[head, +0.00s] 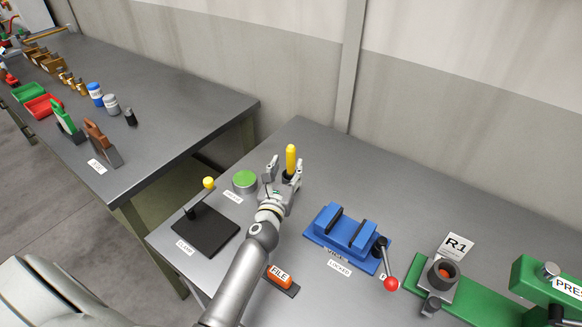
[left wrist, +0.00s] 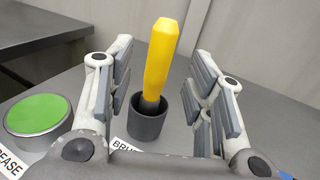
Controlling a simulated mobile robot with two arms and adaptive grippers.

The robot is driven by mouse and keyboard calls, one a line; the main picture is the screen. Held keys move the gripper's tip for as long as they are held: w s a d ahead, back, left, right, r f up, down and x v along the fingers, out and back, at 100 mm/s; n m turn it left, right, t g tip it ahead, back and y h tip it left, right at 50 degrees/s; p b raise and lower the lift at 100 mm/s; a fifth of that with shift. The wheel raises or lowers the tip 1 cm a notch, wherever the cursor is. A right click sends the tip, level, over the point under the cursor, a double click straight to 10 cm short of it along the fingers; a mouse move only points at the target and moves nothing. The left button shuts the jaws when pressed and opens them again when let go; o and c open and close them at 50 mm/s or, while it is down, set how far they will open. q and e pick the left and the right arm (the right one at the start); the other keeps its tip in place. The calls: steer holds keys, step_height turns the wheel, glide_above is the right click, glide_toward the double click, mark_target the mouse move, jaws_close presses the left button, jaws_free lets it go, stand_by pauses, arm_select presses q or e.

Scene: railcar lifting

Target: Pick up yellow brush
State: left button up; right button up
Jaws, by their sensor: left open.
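The yellow brush (head: 291,159) stands upright with its yellow handle up, in a dark cup on the grey table. In the left wrist view the brush (left wrist: 160,58) leans slightly and its lower end is hidden inside the dark grey cup (left wrist: 147,119). My left gripper (head: 284,170) is open, with its fingers on either side of the brush. In the left wrist view my left gripper's fingers (left wrist: 160,95) show clear gaps to the handle and the cup. My right gripper is not in view.
A green-topped grease tin (head: 245,180) stands left of the brush. A black clamp base (head: 205,230) with a yellow knob is nearer. A blue vise (head: 347,235) sits to the right, and an orange-handled file (head: 281,278) in front. The wall (head: 430,130) rises behind.

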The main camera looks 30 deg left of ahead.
mark_target(290, 160)
arm_select(q)
steer(key=x, duration=0.4)
steer(key=shift+w+f, duration=0.1)
steer(key=shift+w, duration=0.15)
steer(key=shift+w+a, duration=0.2)
steer(key=shift+w, duration=0.3)
steer(key=shift+s, duration=0.1)
steer(key=c, duration=0.4)
jaws_close()
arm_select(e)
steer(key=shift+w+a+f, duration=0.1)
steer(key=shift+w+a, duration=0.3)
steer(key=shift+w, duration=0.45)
